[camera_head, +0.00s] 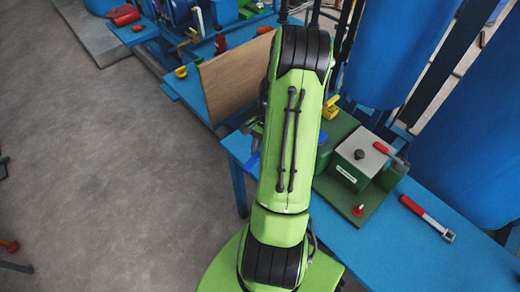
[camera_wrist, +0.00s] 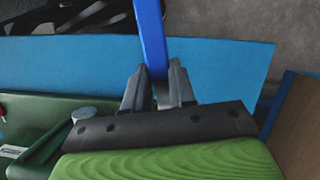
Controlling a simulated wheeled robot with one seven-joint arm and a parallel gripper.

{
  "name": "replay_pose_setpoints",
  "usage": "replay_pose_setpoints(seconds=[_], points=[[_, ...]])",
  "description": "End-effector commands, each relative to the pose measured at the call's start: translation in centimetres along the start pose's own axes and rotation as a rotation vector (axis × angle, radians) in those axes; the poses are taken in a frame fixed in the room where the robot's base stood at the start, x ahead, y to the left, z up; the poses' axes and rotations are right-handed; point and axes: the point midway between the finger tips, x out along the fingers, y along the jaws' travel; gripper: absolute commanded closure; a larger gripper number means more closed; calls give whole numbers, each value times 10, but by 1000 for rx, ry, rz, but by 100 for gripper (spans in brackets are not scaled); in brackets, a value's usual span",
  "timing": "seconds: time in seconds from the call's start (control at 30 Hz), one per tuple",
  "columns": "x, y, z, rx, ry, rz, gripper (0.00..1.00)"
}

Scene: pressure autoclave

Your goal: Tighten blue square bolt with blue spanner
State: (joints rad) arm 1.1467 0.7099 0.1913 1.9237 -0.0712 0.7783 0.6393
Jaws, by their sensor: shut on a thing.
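In the wrist view my gripper (camera_wrist: 157,82) is shut on the blue spanner (camera_wrist: 150,35). The spanner's long blue bar stands between the two fingers and runs out past the top edge, so its far end is out of the picture. In the head view my green arm covers most of the gripper. A short blue piece, likely the spanner (camera_head: 252,161), shows just left of the arm, over the edge of the blue table. I cannot make out the blue square bolt in either view.
The blue table (camera_head: 400,255) carries a green box unit (camera_head: 352,160) with a red-handled lever (camera_head: 390,153), a yellow handle (camera_head: 331,108) and a loose red-handled tool (camera_head: 427,218). A wooden board (camera_head: 232,80) stands left of my arm. Large blue tanks (camera_head: 400,50) rise behind. Floor at left is mostly clear.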

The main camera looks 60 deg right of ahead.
Motion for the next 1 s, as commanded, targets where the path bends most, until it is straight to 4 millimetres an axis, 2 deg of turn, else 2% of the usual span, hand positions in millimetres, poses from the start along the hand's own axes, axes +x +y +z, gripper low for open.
replay_pose_setpoints(seconds=[0.53,1.0], points=[[0,0,0,0,0,0,100],[11,0,-4,0,0,0,100]])
